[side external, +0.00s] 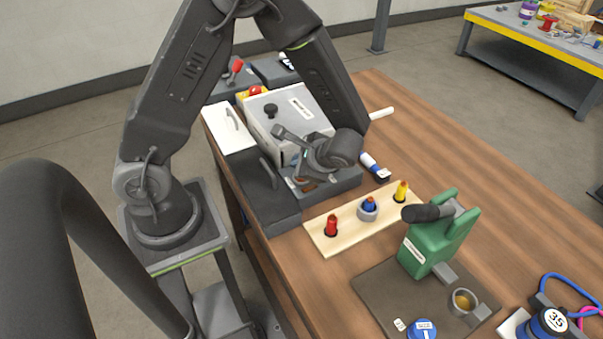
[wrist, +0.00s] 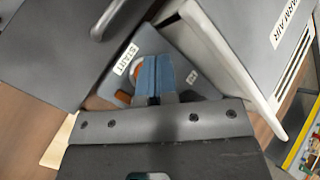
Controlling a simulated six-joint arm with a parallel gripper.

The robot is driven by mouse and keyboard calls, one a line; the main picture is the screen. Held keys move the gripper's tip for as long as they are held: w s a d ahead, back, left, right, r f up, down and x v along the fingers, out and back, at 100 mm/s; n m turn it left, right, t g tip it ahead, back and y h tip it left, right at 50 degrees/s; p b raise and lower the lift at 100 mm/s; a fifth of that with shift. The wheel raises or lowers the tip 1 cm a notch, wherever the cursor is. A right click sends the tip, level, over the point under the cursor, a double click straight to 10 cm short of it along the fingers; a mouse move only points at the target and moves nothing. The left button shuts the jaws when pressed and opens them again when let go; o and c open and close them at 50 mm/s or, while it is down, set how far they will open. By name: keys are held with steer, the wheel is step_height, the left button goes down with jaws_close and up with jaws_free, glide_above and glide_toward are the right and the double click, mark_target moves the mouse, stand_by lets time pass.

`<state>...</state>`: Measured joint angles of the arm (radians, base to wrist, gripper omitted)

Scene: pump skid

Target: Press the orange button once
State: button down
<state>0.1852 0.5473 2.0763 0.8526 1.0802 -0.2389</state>
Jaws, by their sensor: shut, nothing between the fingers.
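A dark grey control box (side external: 335,184) stands in front of the light grey cabinet and carries a START label (wrist: 126,60). In the wrist view an orange part in a pale ring (wrist: 136,68) sits beside that label, partly hidden behind my fingers. My gripper, with blue fingers (wrist: 157,76), is shut and empty, pointing down over the box. I cannot tell whether the fingertips touch the button.
The light grey cabinet (side external: 290,112) with a black knob stands close behind my gripper. A dark unit with a handle (side external: 268,190) is to the left. A wooden strip with coloured plugs (side external: 345,226) and a green press (side external: 430,245) stand in front.

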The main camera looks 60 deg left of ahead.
steer(key=shift+f, duration=0.1)
stand_by(0.5)
steer(key=shift+f, duration=0.35)
steer(key=shift+f, duration=0.5)
stand_by(0.6)
stand_by(0.4)
steer(key=shift+r, duration=0.95)
steer(key=shift+r, duration=0.1)
steer(key=shift+r, duration=2.4)
